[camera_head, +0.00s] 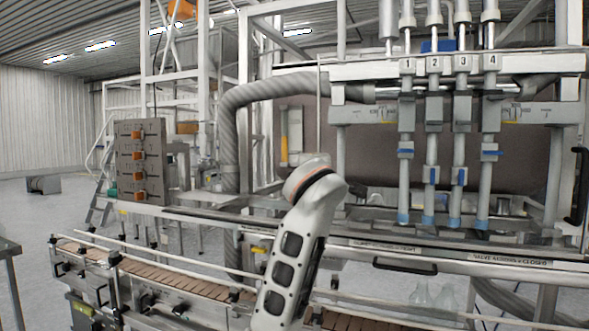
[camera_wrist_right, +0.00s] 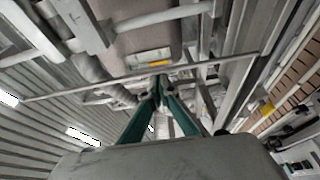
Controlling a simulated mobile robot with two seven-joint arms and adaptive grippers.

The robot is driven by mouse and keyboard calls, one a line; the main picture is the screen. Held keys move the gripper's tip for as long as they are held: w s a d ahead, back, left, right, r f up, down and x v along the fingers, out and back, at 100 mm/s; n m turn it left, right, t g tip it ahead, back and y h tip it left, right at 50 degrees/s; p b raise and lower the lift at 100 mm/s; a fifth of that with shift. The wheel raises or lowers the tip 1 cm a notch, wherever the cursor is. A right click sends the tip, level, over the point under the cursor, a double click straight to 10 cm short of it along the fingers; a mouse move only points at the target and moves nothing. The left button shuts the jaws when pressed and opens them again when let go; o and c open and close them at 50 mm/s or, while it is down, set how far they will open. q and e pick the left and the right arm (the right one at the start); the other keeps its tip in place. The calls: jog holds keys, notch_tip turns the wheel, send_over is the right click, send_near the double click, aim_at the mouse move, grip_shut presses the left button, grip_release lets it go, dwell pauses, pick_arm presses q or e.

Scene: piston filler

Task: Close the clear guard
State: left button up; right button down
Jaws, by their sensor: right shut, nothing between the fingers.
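The clear guard is hard to make out in the head view. A black handle (camera_head: 405,266) sits on the front rail below the nozzles, and a second, upright black handle (camera_head: 580,188) is at the far right edge. I cannot tell which belongs to the guard. My right gripper (camera_wrist_right: 159,84) shows in the wrist view with its teal fingers together and nothing held. A thin grey bar (camera_wrist_right: 100,84) runs across that view by the fingertips; I cannot tell whether they touch. In the head view the gripper is hidden behind my white arm. My left gripper is not in view.
Filling nozzles numbered 1 to 4 (camera_head: 431,150) hang at the right. A labelled rail (camera_head: 510,262) runs along the front above clear bottles (camera_head: 420,295). A brown conveyor (camera_head: 140,268) crosses the lower left. A control panel (camera_head: 141,160) and ribbed hose (camera_head: 229,140) stand behind.

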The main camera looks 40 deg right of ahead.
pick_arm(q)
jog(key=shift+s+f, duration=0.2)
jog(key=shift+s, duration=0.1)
pick_arm(e)
jog(key=shift+s+d, duration=0.25)
jog(key=shift+s, duration=0.3)
jog(key=shift+s+d, duration=0.2)
jog(key=shift+s, duration=0.3)
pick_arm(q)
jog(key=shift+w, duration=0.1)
